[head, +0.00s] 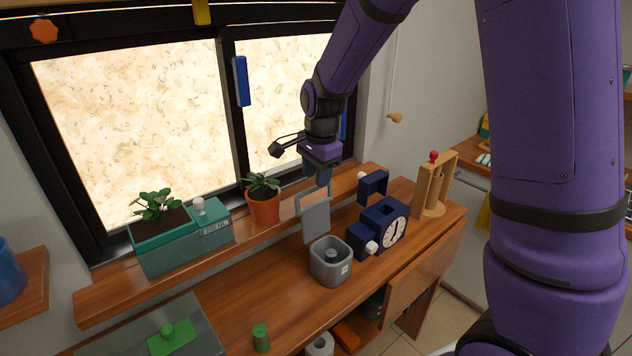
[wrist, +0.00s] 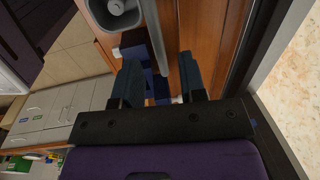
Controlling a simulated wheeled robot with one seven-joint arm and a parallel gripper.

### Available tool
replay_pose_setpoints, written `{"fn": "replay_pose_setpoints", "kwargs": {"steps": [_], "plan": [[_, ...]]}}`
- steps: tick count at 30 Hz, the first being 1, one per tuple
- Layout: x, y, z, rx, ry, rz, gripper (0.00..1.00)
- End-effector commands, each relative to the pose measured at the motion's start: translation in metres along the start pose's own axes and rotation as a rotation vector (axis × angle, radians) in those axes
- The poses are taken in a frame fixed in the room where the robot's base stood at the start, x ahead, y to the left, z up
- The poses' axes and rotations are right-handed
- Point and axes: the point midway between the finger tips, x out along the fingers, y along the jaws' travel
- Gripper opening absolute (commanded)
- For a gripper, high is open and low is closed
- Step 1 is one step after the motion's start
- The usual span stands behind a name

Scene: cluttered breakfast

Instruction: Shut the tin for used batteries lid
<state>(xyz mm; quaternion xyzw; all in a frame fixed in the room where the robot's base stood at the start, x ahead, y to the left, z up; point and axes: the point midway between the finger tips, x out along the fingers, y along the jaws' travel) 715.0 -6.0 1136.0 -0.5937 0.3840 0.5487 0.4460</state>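The grey tin (head: 331,261) stands on the wooden cabinet top in the head view, with a white label on its front. Its lid (head: 315,219) stands up open at the back of the tin. The tin also shows at the top of the wrist view (wrist: 116,13), and a strip of grey beside it may be the lid. My gripper (head: 317,175) is above and just behind the raised lid, pointing down; I cannot tell whether it touches it. In the wrist view its two fingers (wrist: 160,80) are apart with nothing between them.
A dark blue clock (head: 391,231) and a wooden stand (head: 435,185) are right of the tin. A potted plant (head: 264,206) and a teal planter (head: 168,244) are left on the raised shelf. A green bottle (head: 261,338) stands in front. The window is close behind.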

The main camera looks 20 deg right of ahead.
Motion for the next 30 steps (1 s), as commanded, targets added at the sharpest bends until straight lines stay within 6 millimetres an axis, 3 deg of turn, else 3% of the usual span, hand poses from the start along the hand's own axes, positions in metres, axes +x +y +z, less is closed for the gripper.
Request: {"fn": "replay_pose_setpoints", "kwargs": {"steps": [6, 17, 22, 30], "plan": [[0.022, 0.000, 0.000, 0.000, 0.000, 0.000, 0.38], [0.026, 0.000, 0.000, 0.000, 0.000, -0.001, 0.38], [0.026, 0.000, 0.000, 0.000, 0.000, -0.001, 0.01], [0.026, 0.000, -0.001, 0.000, 0.000, -0.005, 0.00]]}}
